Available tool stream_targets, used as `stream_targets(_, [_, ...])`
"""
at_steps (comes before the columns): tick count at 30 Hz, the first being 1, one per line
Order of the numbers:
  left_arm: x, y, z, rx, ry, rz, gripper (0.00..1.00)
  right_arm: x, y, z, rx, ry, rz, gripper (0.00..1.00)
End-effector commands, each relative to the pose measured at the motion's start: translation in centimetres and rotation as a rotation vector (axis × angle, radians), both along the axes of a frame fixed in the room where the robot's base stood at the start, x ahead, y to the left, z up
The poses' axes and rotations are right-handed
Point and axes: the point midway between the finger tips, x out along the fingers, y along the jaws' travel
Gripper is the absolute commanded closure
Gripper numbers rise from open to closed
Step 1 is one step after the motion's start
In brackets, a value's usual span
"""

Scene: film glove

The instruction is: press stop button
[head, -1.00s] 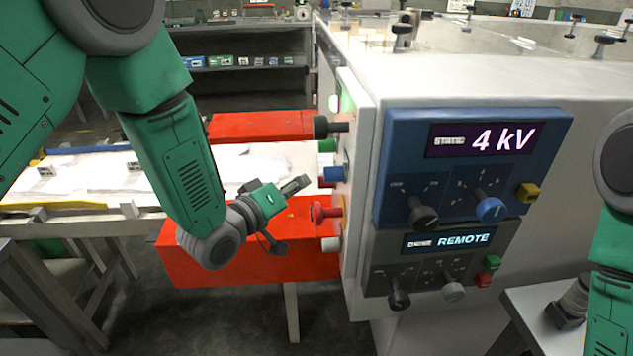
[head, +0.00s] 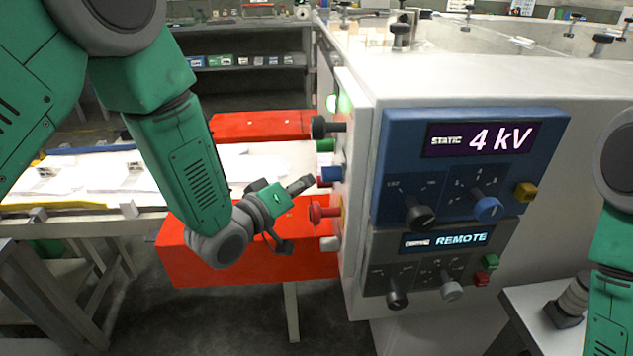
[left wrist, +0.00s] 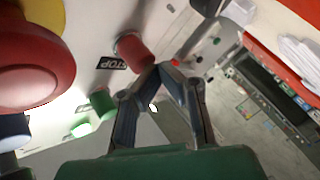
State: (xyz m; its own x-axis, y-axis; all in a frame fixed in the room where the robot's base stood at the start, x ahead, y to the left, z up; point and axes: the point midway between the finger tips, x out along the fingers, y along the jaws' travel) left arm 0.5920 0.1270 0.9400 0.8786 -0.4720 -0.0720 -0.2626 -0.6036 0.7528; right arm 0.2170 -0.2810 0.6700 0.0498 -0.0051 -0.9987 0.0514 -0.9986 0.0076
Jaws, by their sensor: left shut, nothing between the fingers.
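The red stop button (left wrist: 133,48) sticks out of the white panel in the left wrist view, beside a black STOP label (left wrist: 112,62). In the head view a red button (head: 323,182) shows low on the machine's left side, partly against a blue one. My left gripper (head: 304,184) is shut and empty, its tips just left of that red button. In the left wrist view the closed fingertips (left wrist: 160,70) lie close to the stop button's lower right. I cannot tell whether they touch it. My right arm shows at the right edge; its gripper is out of view.
A large red mushroom knob (head: 318,211) with a yellow base is close below the gripper. A green button (left wrist: 103,104), a blue button (head: 332,174) and a black knob (head: 320,127) also stick out nearby. A red beam (head: 240,265) lies behind my gripper.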

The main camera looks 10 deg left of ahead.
Motion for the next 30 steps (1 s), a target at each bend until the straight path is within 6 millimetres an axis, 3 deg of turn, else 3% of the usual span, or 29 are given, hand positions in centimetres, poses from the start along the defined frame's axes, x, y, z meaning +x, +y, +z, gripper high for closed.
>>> stream_targets(23, [0.05,-0.33,-0.02,0.000,0.000,-0.001,1.00,0.00,0.00,0.03,0.000,0.000,0.000,0.60])
stream_targets(30, [-0.22,0.54,0.06,-0.001,0.001,0.001,1.00,0.00,0.00,0.23,0.000,0.000,0.000,0.60])
